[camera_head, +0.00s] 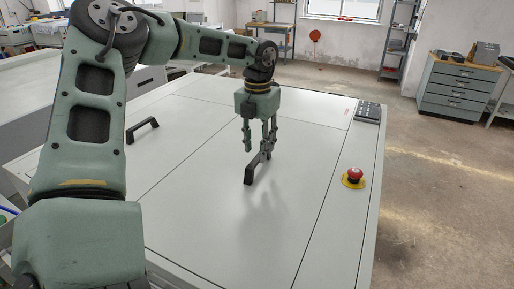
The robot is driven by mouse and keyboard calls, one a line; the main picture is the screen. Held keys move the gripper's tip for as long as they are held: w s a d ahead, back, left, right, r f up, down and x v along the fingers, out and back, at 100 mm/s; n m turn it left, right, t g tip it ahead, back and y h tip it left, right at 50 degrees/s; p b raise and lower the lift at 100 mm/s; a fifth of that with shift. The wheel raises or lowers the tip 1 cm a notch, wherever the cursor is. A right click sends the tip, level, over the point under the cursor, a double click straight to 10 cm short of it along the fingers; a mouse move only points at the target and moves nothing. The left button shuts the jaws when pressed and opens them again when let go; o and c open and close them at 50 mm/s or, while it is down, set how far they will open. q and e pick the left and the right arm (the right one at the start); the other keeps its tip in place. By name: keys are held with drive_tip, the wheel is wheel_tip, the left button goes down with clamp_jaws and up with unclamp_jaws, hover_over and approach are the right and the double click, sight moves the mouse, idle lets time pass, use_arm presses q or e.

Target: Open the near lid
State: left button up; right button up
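The plate processor is a large pale grey machine with flat lids. One black bar handle (249,174) stands on the lid panel (215,215) at the middle. My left gripper (258,146) points down over this handle, with its two fingers apart. The right finger overlaps the handle's far part in the picture; I cannot tell whether they touch. The lids look flat and closed. My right gripper is not in view.
A red emergency button (355,174) on a yellow base stands on the machine's right strip. A dark keypad (368,111) is at the far right corner. Open floor (435,200) lies to the right, with a drawer cabinet (457,88) beyond.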

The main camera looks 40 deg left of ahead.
use_arm(q)
drive_tip(key=shift+w+a+f, duration=0.1)
drive_tip(key=shift+f, duration=1.2)
clamp_jaws()
